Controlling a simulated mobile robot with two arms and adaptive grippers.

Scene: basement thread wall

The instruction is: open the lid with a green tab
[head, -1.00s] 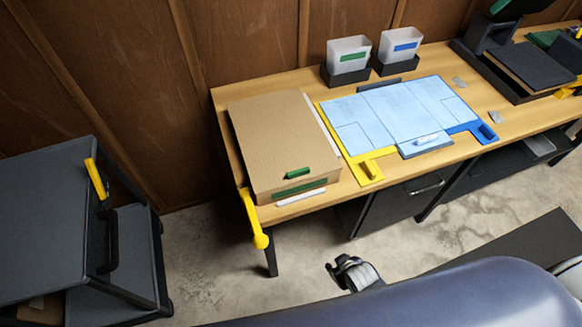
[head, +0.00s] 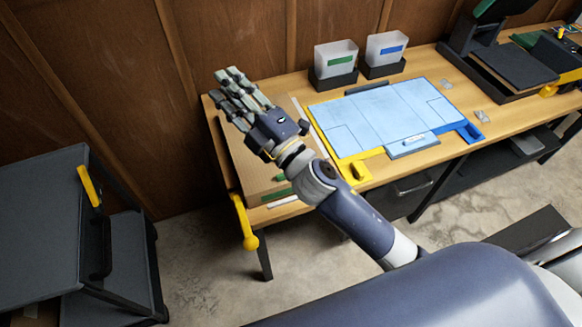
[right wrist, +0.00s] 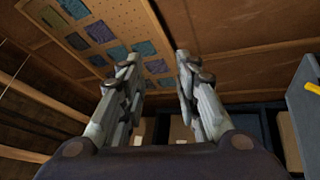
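The brown cardboard box (head: 236,155) lies at the left end of the wooden table, its lid flat and closed. Its green tab (head: 279,178) shows near the front edge, partly behind my right arm. A green label (head: 272,196) is on the front face. My right gripper (head: 233,92) is above the box and hides much of its top, with its fingers spread and pointing to the back left. In the right wrist view the fingers (right wrist: 157,58) stand apart with nothing between them. My left gripper is not in view.
A light-blue mat (head: 385,118) with yellow and blue corners lies right of the box. Two bins, green-labelled (head: 336,62) and blue-labelled (head: 386,52), stand behind it. A yellow handle (head: 243,222) sticks out at the table's left front. A dark cart (head: 45,210) stands at left.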

